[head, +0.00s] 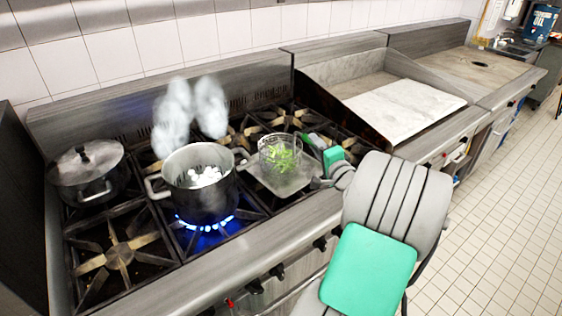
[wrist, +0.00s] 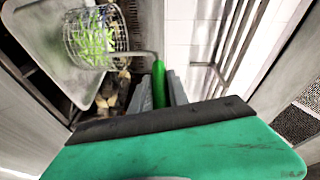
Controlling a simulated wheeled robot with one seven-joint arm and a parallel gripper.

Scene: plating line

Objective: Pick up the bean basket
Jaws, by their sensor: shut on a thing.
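The bean basket (head: 280,158) is a round wire basket with green beans inside and a green-gripped handle. In the head view it is over a metal tray (head: 268,185) on the stove; I cannot tell whether it touches the tray. The wrist view shows the basket (wrist: 97,38) at upper left, its metal rod running to the green handle (wrist: 158,78). My gripper (wrist: 162,92) is shut on that handle, with a finger on each side. In the head view my gripper (head: 319,163) is right of the basket, its fingertips partly hidden.
A steaming pot (head: 200,200) with white pieces stands left of the basket over a lit blue flame. A lidded pot (head: 87,180) is at the far left. A griddle with a pale slab (head: 405,108) is to the right. The tiled floor (head: 500,200) is clear.

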